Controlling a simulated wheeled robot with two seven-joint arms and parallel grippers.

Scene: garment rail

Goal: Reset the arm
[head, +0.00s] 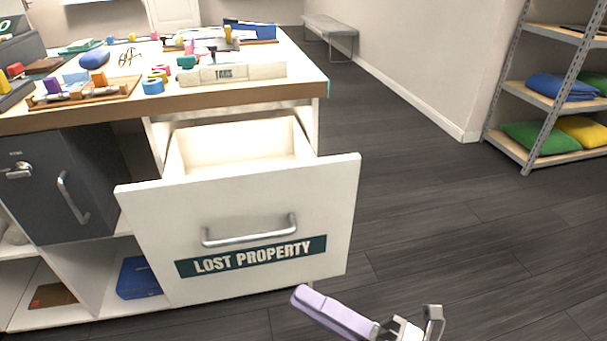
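My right gripper (416,322) is at the bottom edge, right of centre, in front of and below the open drawer's right corner. Its metal parts show only in part, and I cannot tell whether it is open or shut. A lavender bar (333,314) with rounded edges runs from its left side up and to the left. I cannot tell whether the gripper holds this bar. The white drawer (270,210), labelled "LOST PROPERTY", is pulled open, and the visible part of its inside looks empty. My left gripper is not in view.
The counter (200,98) above the drawer carries many small items and a tray (85,92). A grey safe-like door (70,185) is at left. A shelf rack (545,103) with folded cloths stands at right, a bench (330,28) at the back. The floor (450,210) between is clear.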

